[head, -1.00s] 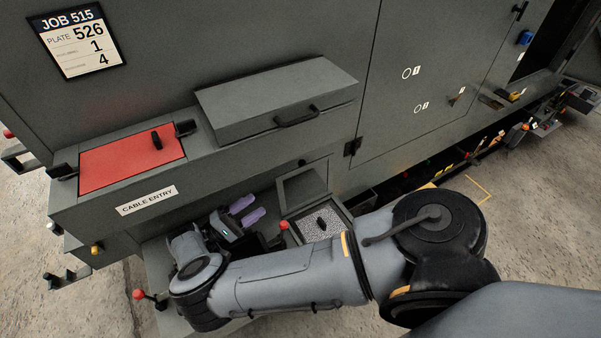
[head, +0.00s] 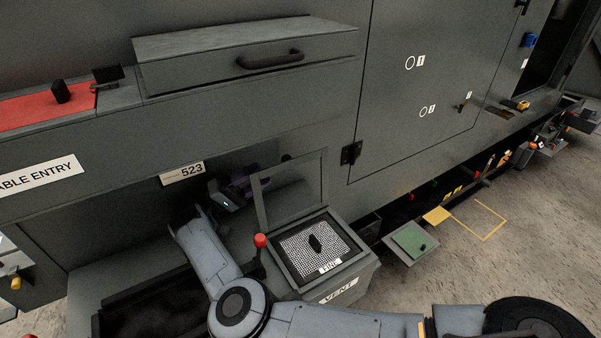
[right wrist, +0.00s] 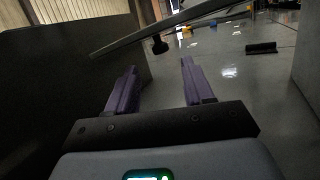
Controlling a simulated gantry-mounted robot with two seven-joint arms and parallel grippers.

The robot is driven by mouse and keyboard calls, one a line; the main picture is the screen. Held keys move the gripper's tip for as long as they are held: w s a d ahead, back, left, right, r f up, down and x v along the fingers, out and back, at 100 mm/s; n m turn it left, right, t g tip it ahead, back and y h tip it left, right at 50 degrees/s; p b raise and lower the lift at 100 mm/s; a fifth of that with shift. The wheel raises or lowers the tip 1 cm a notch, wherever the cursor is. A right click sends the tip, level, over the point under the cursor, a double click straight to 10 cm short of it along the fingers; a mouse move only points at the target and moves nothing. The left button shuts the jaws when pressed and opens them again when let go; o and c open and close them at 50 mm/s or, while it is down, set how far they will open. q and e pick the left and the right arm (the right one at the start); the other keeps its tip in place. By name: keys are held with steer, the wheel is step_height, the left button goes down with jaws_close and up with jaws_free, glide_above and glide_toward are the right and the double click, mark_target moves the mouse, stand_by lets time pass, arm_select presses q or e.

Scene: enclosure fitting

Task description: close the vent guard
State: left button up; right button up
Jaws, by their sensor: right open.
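The vent guard (head: 291,190) is a grey framed flap standing raised at the back left of the vent box. The vent opening below it holds a mesh insert (head: 297,242) with a black grip and a "FINE" label. My right gripper (head: 247,180) has purple fingers and is in the recess at the guard's left upper edge, partly hidden by it. The right wrist view shows its two fingers (right wrist: 157,85) apart with nothing between them. A thin slanting panel edge (right wrist: 190,22) with a black knob (right wrist: 159,45) lies beyond the fingertips. Contact cannot be told. My left gripper is out of view.
A red-balled lever (head: 260,241) stands just left of the vent box, close to my right forearm. The cabinet ledge with the "523" tag (head: 182,172) overhangs the recess. A green-topped tray (head: 412,240) sits to the right. A dark wall (right wrist: 70,80) flanks the fingers at left.

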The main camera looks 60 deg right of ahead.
steer(key=x, duration=0.7)
steer(key=shift+s, duration=0.25)
steer(key=shift+d+r, duration=0.15)
jaws_close()
